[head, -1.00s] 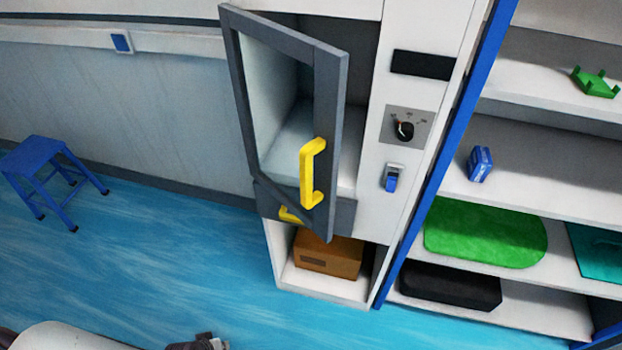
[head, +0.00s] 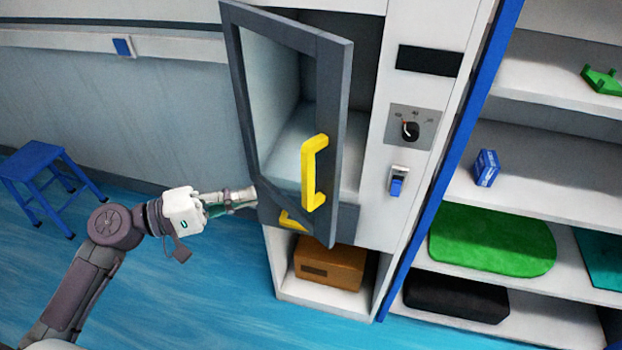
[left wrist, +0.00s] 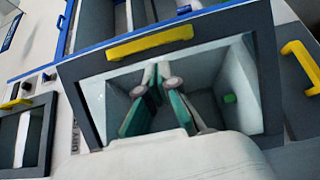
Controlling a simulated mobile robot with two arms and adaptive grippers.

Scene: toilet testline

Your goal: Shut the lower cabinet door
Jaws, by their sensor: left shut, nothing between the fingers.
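A grey-framed glass cabinet door (head: 328,140) with a yellow handle (head: 308,172) stands open, swung out from the white cabinet (head: 425,170). A second yellow handle (head: 292,222) shows partly behind its lower edge. My left gripper (head: 254,194) is shut and empty, with its tips at the lower left edge of the door; I cannot tell whether they touch. In the left wrist view, the fingers (left wrist: 157,76) are close together in front of a dark-framed glass panel (left wrist: 85,72) with a yellow handle (left wrist: 150,42). My right gripper is not in view.
Under the door, an open compartment holds a brown box (head: 330,262). Right of a blue post, shelves (head: 560,185) hold a green mat (head: 490,240), a black case (head: 455,298) and a small blue box (head: 486,167). A blue stool (head: 40,180) stands left; blue floor (head: 200,300) lies open in front.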

